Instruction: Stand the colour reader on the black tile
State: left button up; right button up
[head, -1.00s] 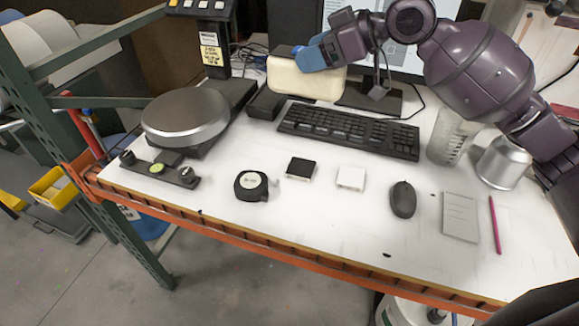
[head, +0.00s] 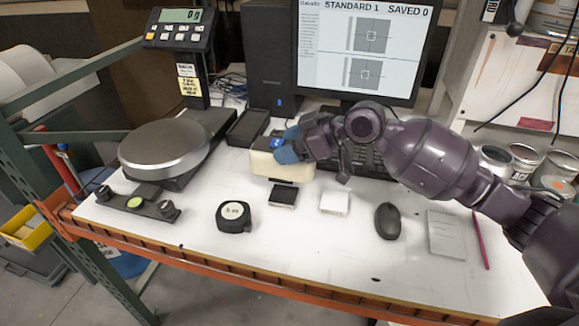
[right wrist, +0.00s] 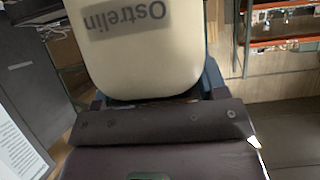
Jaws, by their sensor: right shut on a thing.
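The colour reader (head: 270,167) is a cream block with a blue part on top. My right gripper (head: 287,148), with blue fingers, is shut on it near its top. In the right wrist view the reader's cream body (right wrist: 140,50) fills the top middle, with upside-down lettering "Ostrelin". The white tile (head: 335,202) lies to the right of the black one. My left gripper is not in view.
A tape measure (head: 234,216) lies left of the black tile, and a mouse (head: 388,221) right of the white tile. The scale (head: 164,149) stands at the left. My arm partly covers the keyboard (head: 367,163).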

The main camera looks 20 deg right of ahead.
aim_at(290, 167)
notch_tip(290, 167, down, 5)
jog(key=shift+r, duration=0.1)
jog(key=shift+f, duration=0.45)
jog(key=shift+f, duration=0.1)
jog(key=o, duration=1.5)
jog(key=shift+f+b, duration=0.1)
jog(key=shift+b, duration=0.2)
